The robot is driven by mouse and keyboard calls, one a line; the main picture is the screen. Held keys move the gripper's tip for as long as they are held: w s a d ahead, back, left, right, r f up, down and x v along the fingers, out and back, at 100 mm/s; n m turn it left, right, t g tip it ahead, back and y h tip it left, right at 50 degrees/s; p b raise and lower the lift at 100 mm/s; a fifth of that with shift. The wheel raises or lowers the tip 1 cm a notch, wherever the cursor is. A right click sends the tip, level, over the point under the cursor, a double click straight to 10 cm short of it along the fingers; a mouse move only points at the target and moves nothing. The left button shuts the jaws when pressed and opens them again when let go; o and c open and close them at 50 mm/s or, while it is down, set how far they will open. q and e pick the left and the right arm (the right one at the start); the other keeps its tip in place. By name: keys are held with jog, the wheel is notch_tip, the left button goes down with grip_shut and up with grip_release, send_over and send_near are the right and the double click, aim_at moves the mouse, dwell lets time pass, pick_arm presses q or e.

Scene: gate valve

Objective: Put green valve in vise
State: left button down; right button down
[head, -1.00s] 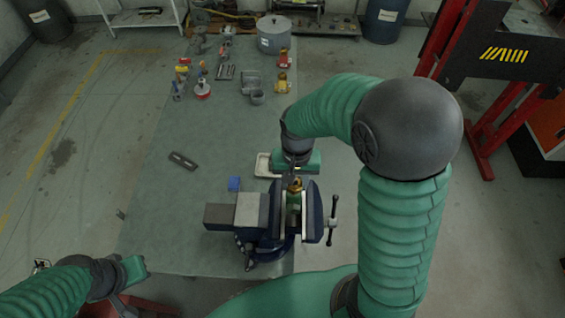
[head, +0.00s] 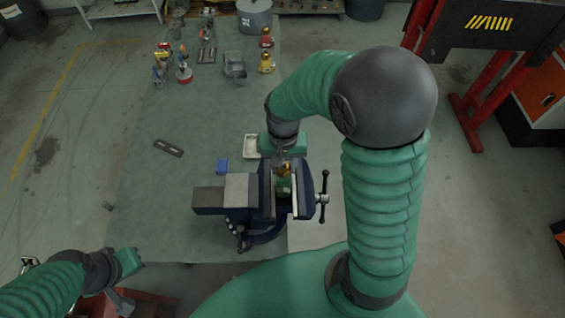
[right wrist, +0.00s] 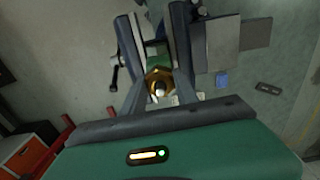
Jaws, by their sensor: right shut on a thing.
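The blue vise (head: 262,222) stands at the front edge of the table, its jaws spread apart. The green valve (head: 284,187) with its brass-coloured end is between the vise jaws, which also show in the right wrist view (right wrist: 182,50). My right gripper (head: 284,162) is over the vise. In the right wrist view its fingers (right wrist: 160,92) are shut on the brass end of the valve (right wrist: 159,76). Whether the valve touches either jaw is hard to tell. My left gripper (head: 128,262) is at the lower left, away from the vise; its fingers are not clear.
A blue block (head: 222,167) and a dark flat bar (head: 168,148) lie on the table left of the vise. A pale tray (head: 250,145) is behind it. Several fittings and a grey pot (head: 255,16) are at the far end.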

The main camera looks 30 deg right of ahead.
jog(key=shift+s+f+b, duration=0.1)
jog(key=shift+f+b, duration=0.25)
jog(key=shift+f, duration=0.25)
jog(key=shift+w+f+b, duration=0.2)
jog(key=shift+f+b, duration=0.45)
jog(key=shift+f, duration=0.4)
jog(key=shift+s+f+b, duration=0.15)
jog(key=shift+f+b, duration=0.5)
jog(key=shift+f, duration=0.5)
jog(key=c, duration=0.9)
grip_release()
jog(key=shift+o, duration=0.2)
